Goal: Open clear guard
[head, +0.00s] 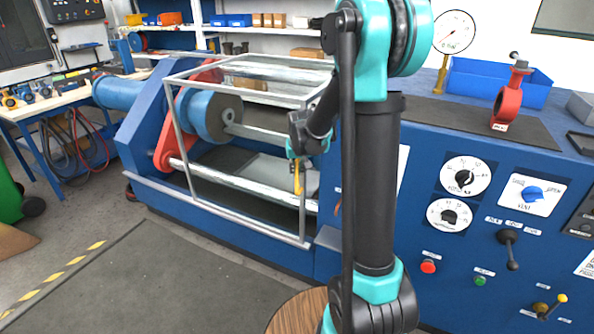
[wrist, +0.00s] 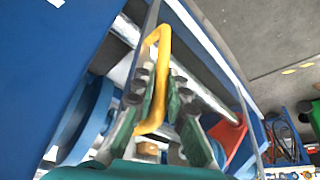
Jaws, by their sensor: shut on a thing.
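The clear guard (head: 178,136) is a box of see-through panels in a grey metal frame. In the head view it stands over the front and top of the blue machine's bay. Its yellow handle (head: 298,180) is at the right front edge, and also shows as a yellow loop in the wrist view (wrist: 164,45). My gripper (head: 296,158) is at the handle, partly hidden by its own wrist. In the wrist view its green-and-black fingers (wrist: 160,85) are closed around one bar of the handle.
Behind the panels are a blue cylinder (head: 207,115) and bright horizontal rods (head: 240,187). A control panel with dials (head: 464,177) and levers (head: 510,248) is on the right. A red valve (head: 508,98) stands on the bench. The grey floor (head: 150,285) in front is mostly clear.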

